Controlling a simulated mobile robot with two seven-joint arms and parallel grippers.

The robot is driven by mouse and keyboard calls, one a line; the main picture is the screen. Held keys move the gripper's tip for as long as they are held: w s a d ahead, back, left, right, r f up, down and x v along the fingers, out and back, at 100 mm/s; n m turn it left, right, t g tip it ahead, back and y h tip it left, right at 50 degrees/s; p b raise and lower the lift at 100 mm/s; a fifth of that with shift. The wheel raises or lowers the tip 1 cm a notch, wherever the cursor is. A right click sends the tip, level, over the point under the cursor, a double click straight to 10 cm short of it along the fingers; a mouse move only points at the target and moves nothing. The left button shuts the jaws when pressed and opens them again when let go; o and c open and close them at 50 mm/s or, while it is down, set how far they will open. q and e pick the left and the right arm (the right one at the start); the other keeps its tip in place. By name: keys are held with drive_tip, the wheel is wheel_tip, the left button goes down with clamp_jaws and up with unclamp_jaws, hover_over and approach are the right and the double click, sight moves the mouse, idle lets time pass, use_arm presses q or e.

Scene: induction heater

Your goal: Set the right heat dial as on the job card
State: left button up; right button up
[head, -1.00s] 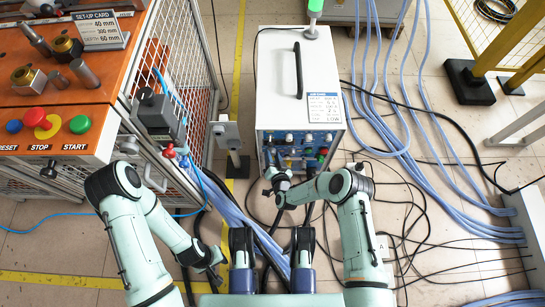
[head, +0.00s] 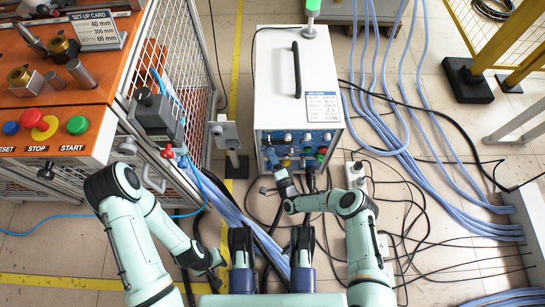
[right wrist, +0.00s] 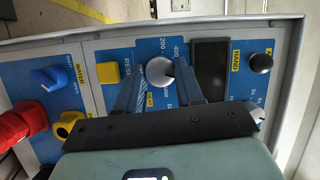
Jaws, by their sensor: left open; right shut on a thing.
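The white heater cabinet (head: 272,95) stands at the centre of the head view, its blue control panel facing me. The job card (head: 322,107) lies on its top at the right; its small print is not clearly readable. In the right wrist view, my right gripper (right wrist: 160,80) is shut on a silver round dial (right wrist: 158,70), one finger on each side. Scale figures 200 and 400 show beside the dial, and a small yellow label is partly between the fingers. In the head view my right gripper (head: 281,174) is at the panel's front. My left gripper (head: 214,268) is open and away from the panel.
In the right wrist view, a blue knob (right wrist: 46,79), yellow button (right wrist: 108,72), dark display (right wrist: 209,66), black knob (right wrist: 261,63) and red part (right wrist: 14,127) surround the dial. Blue hoses (head: 430,180) and black cables cover the floor. An orange bench (head: 60,90) stands left.

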drive_tip(key=shift+w+m+t, duration=0.1)
drive_tip(key=shift+m+t, duration=0.7)
drive_tip(key=shift+m, duration=1)
drive_tip(key=o, duration=1)
drive_tip(key=shift+o, duration=0.2)
drive_tip(key=shift+s+f, duration=0.15)
drive_tip(key=shift+s, duration=0.05)
